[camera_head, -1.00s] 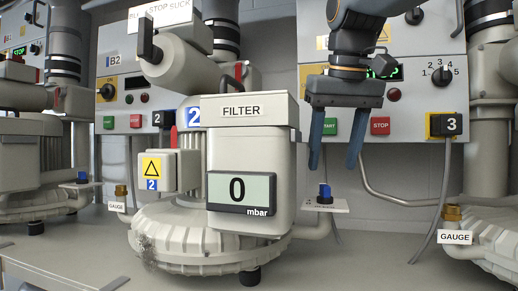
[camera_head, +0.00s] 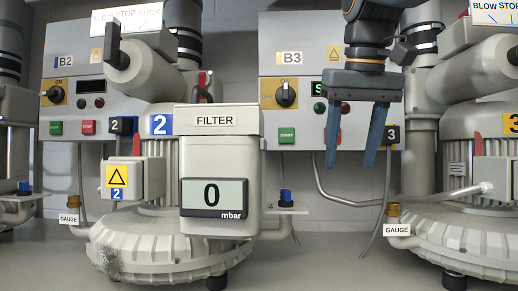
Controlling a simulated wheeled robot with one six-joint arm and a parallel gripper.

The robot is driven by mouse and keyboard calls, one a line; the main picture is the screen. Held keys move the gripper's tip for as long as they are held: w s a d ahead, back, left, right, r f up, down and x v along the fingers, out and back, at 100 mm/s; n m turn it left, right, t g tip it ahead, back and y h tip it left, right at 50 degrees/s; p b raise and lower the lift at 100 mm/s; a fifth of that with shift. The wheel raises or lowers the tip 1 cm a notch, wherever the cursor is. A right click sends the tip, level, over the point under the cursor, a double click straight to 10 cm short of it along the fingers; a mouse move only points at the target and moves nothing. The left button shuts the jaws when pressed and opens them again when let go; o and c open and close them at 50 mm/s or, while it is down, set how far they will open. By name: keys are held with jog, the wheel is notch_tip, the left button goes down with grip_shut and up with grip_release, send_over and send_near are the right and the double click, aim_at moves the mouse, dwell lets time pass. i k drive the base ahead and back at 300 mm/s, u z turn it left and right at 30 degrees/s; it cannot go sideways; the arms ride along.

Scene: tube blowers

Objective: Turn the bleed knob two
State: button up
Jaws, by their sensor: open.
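The blue knob (camera_head: 286,196) stands on a small pale plate (camera_head: 284,210) at the right side of blower 2. Writing on that plate is too small to read. Blower 2 (camera_head: 152,242) is a ribbed pale housing with a blue "2" label (camera_head: 161,125) and a FILTER box (camera_head: 219,152) whose display reads 0 mbar. My gripper (camera_head: 350,163) hangs fingers down, open and empty, above and to the right of the knob in the picture. It is apart from the knob, and its depth relative to it is hard to tell.
Panel B3 (camera_head: 301,92), with a dial and buttons, stands behind my gripper. Blower 3 (camera_head: 470,235) with its GAUGE fitting (camera_head: 396,229) is at the right. A bent grey pipe (camera_head: 340,200) and a hanging cable (camera_head: 378,222) lie between the blowers. The grey bench has some free room there.

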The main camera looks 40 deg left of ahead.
aim_at(286, 202)
jog(key=z, duration=0.15)
jog(key=k, duration=0.85)
jog(key=u, duration=0.25)
